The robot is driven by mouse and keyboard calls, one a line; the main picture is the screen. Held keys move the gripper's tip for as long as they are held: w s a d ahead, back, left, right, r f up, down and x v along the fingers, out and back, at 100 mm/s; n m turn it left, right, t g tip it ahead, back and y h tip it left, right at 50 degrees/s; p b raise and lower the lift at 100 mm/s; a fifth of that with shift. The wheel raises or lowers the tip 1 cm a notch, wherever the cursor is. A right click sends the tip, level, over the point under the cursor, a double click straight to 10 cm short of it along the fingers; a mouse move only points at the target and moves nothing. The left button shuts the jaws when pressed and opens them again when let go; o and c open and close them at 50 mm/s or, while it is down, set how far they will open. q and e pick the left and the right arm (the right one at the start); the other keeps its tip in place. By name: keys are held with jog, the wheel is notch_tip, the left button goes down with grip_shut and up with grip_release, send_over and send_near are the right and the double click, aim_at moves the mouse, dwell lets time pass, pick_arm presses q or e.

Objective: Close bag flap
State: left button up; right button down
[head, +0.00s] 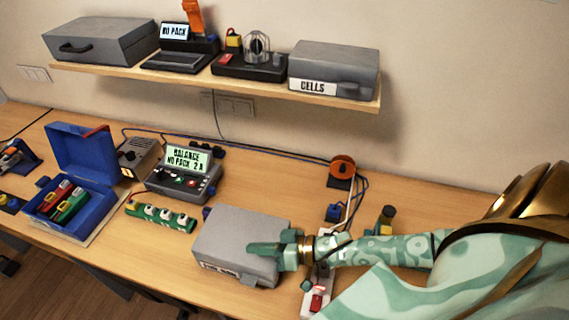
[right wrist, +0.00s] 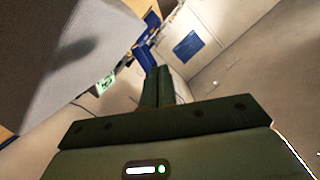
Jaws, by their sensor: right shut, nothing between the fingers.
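The grey bag (head: 228,230) sits on the table in the middle of the head view. Its top looks flat and lies over the body, with a small tab at the front right edge. My right gripper (head: 252,248) is shut and empty, reaching from the right over the bag's right part, which it hides. I cannot tell whether it touches the top. In the right wrist view, the shut fingers (right wrist: 160,85) are in the middle, and a large grey surface (right wrist: 60,40), likely the bag, fills the upper left. My left gripper is not in view.
A green strip (head: 160,216) and a balance charger (head: 184,178) stand left of the bag, and an open blue case (head: 85,160) farther left. An orange spool (head: 342,167) stands behind right. A white power strip (head: 309,300) lies right of the bag. A shelf (head: 120,76) hangs above.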

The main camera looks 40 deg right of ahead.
jog(key=s+a+f+b, duration=0.2)
jog(key=a+f+b, duration=0.1)
jog(key=f, duration=0.5)
jog(key=shift+s+a+f+n, duration=0.15)
jog(key=shift+s+a+n, duration=0.05)
jog(key=shift+s+n, duration=0.2)
